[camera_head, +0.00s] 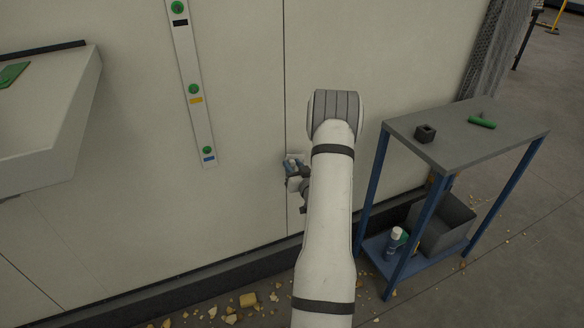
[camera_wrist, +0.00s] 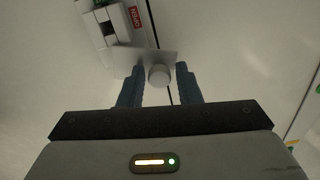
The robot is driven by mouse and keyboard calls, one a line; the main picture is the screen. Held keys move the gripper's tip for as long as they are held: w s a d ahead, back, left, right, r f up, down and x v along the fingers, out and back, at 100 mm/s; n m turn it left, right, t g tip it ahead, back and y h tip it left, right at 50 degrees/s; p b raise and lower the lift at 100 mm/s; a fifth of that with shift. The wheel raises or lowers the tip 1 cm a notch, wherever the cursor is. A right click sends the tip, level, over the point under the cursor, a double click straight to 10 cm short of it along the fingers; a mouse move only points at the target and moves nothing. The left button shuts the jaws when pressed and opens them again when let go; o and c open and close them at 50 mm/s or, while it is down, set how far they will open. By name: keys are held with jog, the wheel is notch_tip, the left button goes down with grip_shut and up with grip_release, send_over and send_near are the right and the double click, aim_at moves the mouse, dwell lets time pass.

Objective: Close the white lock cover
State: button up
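The white lock cover (camera_wrist: 148,57) shows in the wrist view as a pale plate with a round white knob (camera_wrist: 159,75) on it. It sits beside the lock body (camera_wrist: 108,28), which has dark gaps and a red label. My gripper (camera_wrist: 160,70) is open, with its two blue fingers on either side of the knob and a visible gap to each. I cannot tell how deep the knob sits between them. In the head view my gripper (camera_head: 304,180) is at the wall by the lock (camera_head: 292,165), and my arm hides part of that area.
A blue-legged table (camera_head: 465,135) stands right of my arm, with a dark block (camera_head: 425,133) and a green item (camera_head: 481,122) on top. A grey bin (camera_head: 445,228) and a bottle (camera_head: 393,240) are on its lower shelf. A white basin (camera_head: 45,115) projects at the left. Debris lies on the floor.

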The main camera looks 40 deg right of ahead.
jog(key=c, duration=0.6)
jog(key=shift+a+f, duration=0.1)
jog(key=shift+a, duration=0.1)
grip_shut()
jog(key=shift+d+f+b, duration=0.1)
jog(key=shift+b, duration=0.4)
jog(key=d+f+n+b, duration=0.2)
jog(key=n+b, duration=0.8)
jog(key=b, duration=0.2)
jog(key=s+d+f+n+b, duration=0.1)
jog(key=d+f+n+b, duration=0.1)
jog(key=n+b, duration=0.9)
jog(key=shift+d+f+n+b, duration=0.3)
jog(key=shift+f+b, duration=0.05)
jog(key=shift+f, duration=0.35)
